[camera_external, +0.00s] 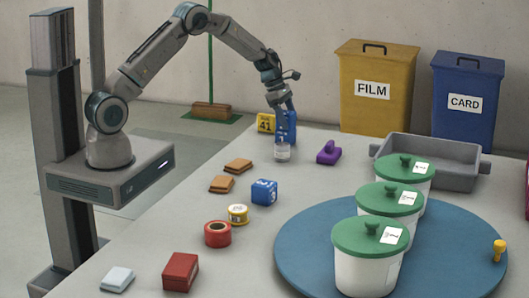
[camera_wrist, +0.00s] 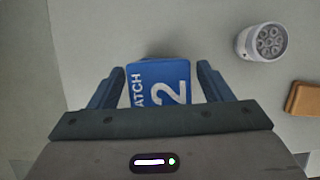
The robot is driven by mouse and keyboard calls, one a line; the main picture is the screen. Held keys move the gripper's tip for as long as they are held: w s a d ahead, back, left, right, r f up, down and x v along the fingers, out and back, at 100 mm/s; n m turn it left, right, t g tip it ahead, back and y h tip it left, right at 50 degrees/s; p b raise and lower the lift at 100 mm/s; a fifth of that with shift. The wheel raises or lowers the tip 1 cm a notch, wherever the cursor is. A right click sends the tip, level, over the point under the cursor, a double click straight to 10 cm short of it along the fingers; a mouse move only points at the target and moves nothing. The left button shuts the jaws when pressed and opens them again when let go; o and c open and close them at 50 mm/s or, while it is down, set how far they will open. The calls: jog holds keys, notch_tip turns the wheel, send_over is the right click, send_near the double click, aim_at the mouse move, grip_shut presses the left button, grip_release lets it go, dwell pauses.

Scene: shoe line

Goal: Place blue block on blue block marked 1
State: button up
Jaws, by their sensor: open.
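A blue block (camera_wrist: 158,85) marked "BATCH 2" lies between the two fingers of my gripper (camera_wrist: 157,70) in the wrist view.
The clear jar (camera_external: 282,153) stands close to my gripper and also shows in the wrist view (camera_wrist: 262,42). A yellow block (camera_external: 266,123) and purple object (camera_external: 328,153) flank it. Orange-brown pieces (camera_external: 238,166) lie left. A blue turntable (camera_external: 300,258) bears green-lidded tubs.

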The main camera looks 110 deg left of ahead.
jog(key=p+v, duration=0.1)
jog(key=v, duration=1.1)
jog(key=w+d+r+m+g, duration=0.1)
jog(key=w+d+r+m, duration=0.15)
jog(key=d+m, duration=0.45)
jog(key=w+d+r+m+h, duration=0.1)
jog(key=w+d+r+m, duration=0.15)
jog(key=d, duration=0.95)
jog(key=w+d+r+m+g, duration=0.1)
jog(key=d+r+m, duration=0.2)
jog(key=d+m, duration=0.45)
jog(key=s+d+m, duration=0.7)
jog(key=d+m, duration=0.2)
jog(key=d, duration=0.3)
jog(key=s+d+f+m+y, duration=0.1)
jog(key=s+d+m, duration=0.7)
jog(key=d, duration=0.5)
jog(key=shift+s+d+m+g, duration=0.3)
jog(key=shift+m+g, duration=0.1)
jog(key=shift+m, duration=0.7)
